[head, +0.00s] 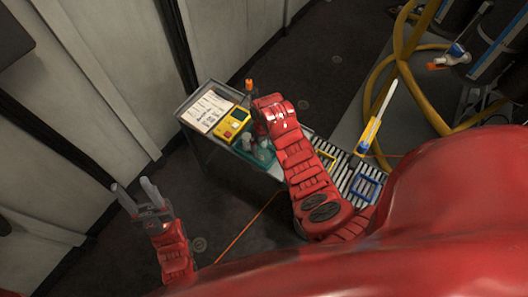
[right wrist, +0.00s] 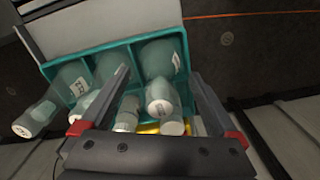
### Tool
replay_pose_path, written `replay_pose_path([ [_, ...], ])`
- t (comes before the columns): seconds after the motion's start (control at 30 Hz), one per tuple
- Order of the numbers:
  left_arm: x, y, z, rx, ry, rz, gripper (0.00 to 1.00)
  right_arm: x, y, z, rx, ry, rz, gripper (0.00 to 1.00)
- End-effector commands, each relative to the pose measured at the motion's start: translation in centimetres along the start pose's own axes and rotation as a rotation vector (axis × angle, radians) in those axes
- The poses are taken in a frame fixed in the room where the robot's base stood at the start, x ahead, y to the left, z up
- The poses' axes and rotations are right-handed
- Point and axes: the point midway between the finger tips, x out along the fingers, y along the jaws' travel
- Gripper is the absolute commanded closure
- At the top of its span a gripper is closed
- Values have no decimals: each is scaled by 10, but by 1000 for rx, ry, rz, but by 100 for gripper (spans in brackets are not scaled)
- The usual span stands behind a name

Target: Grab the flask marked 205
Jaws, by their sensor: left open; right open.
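A teal divided tray (head: 243,153) on the cart holds several pale translucent flasks (head: 263,154). In the right wrist view the tray (right wrist: 108,48) has flasks in its compartments: a labelled one (right wrist: 160,58) in the right compartment, a white-capped one (right wrist: 160,98) below it, and a labelled one (right wrist: 72,86) at the left. The labels are too small to read surely, so I cannot tell which is 205. My right gripper (right wrist: 160,76) is open over the tray, its fingers either side of the right-hand flasks; my arm hides it in the head view. My left gripper (head: 134,186) is open and empty, left of the cart.
A yellow device (head: 232,124) and a printed sheet (head: 206,111) lie on the cart beside the tray. Another flask (right wrist: 36,118) tilts at the tray's left. A slatted surface with yellow and blue frames (head: 366,186) lies right of my right arm. Floor left of the cart is clear.

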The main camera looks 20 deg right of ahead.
Motion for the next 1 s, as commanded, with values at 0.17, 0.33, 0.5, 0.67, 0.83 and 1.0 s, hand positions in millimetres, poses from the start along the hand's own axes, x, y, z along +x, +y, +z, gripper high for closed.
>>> replay_pose_path([
  [0.17,6,0,-1,0,0,0,50,16,-1,1,0,-5,-2,5],
  [0.33,7,0,-1,0,0,0,50,22,0,1,-1,-1,0,5],
  [0.5,7,0,-1,0,0,0,50,22,0,0,-1,-1,0,5],
  [0.67,6,0,-1,0,0,0,50,22,0,0,-1,-1,0,28],
  [0.83,7,0,-1,0,0,0,50,22,0,0,-1,-1,0,59],
  [1.0,7,0,-1,0,0,0,50,22,0,0,-1,-1,0,90],
])
